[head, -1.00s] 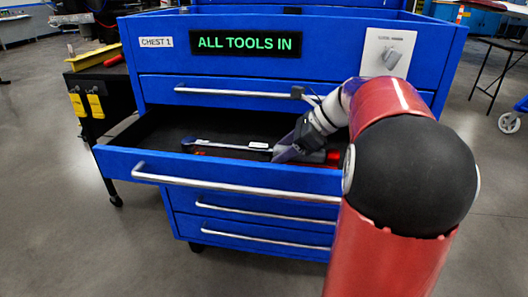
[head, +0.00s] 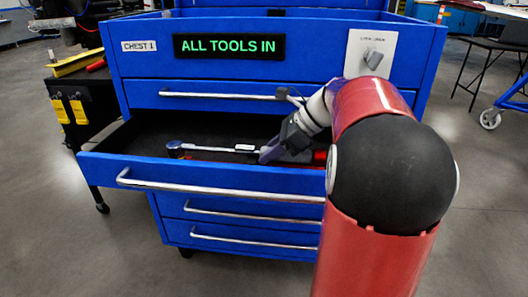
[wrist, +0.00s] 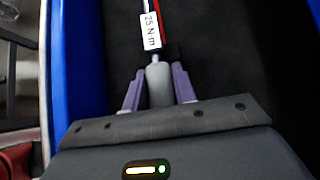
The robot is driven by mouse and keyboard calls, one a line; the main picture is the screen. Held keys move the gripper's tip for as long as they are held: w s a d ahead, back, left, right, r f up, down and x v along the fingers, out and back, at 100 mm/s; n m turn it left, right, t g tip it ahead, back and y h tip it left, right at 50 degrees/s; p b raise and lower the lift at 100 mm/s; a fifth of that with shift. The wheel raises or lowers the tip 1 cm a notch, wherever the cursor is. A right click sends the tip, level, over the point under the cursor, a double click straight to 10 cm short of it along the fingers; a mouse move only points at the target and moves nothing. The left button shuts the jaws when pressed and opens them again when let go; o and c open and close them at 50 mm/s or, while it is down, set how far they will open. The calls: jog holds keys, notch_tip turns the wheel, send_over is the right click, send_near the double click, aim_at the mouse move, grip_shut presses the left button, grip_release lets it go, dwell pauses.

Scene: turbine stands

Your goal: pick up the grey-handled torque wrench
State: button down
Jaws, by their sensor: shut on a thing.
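The torque wrench (head: 215,148) is in the open drawer of the blue chest, with a dark head at the left and a thin metal shaft. My gripper (head: 268,153) is shut on its grey handle (wrist: 158,88). In the wrist view the two purple fingers (wrist: 158,92) stand on either side of the handle. A white label reading 25 N·m (wrist: 150,30) sits on the shaft beyond the fingers. The handle's rear end is hidden by my gripper. The wrench looks level and slightly above the drawer floor.
A red tool (head: 320,155) lies in the drawer close beside the wrench, partly hidden. The open drawer's front wall (head: 200,172) stands nearest, and the closed drawer (head: 220,95) is above. A dark cart (head: 72,105) stands at the left.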

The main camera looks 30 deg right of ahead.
notch_tip(320, 180, up, 20)
jog(key=p, duration=0.4)
jog(key=c, duration=1.8)
grip_release()
grip_shut()
